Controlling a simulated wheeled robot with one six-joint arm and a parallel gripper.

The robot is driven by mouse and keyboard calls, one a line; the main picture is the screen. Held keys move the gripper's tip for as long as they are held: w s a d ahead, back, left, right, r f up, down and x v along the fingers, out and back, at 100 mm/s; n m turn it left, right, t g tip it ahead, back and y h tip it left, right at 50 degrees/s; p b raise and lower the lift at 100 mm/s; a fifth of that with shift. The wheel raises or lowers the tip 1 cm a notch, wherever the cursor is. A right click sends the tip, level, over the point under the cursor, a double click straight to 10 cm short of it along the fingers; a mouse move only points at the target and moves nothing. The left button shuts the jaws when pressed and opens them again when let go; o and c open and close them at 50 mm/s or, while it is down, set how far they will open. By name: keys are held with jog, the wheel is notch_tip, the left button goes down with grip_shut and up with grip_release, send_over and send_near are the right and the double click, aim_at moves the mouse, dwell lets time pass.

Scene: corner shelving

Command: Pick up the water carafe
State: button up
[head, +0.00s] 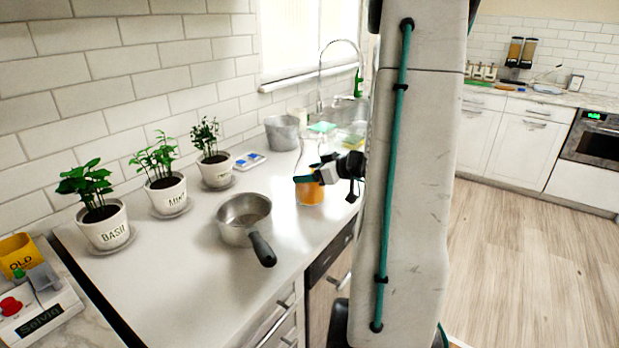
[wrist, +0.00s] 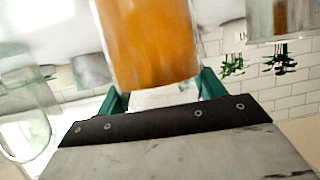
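The carafe (head: 309,192) is clear glass with orange liquid in its lower part and stands upright on the white counter. My gripper (head: 311,176) is at the carafe's body, coming from the right, and hides part of it. In the wrist view the orange-filled carafe (wrist: 152,45) is large and lies between the two green fingers of my gripper (wrist: 165,92). The fingers are apart, one at each side of the glass. I cannot tell whether both press on it.
A saucepan (head: 242,216) stands front-left of the carafe, its handle toward the counter edge. Potted herbs (head: 166,193) line the wall. A metal pot (head: 282,132) and the sink faucet (head: 340,70) are behind. Another clear glass vessel (wrist: 25,110) shows in the wrist view.

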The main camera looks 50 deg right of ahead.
aim_at(310, 138)
jog(key=shift+c, duration=0.6)
jog(key=shift+r, duration=0.1)
jog(key=shift+r, duration=4.9)
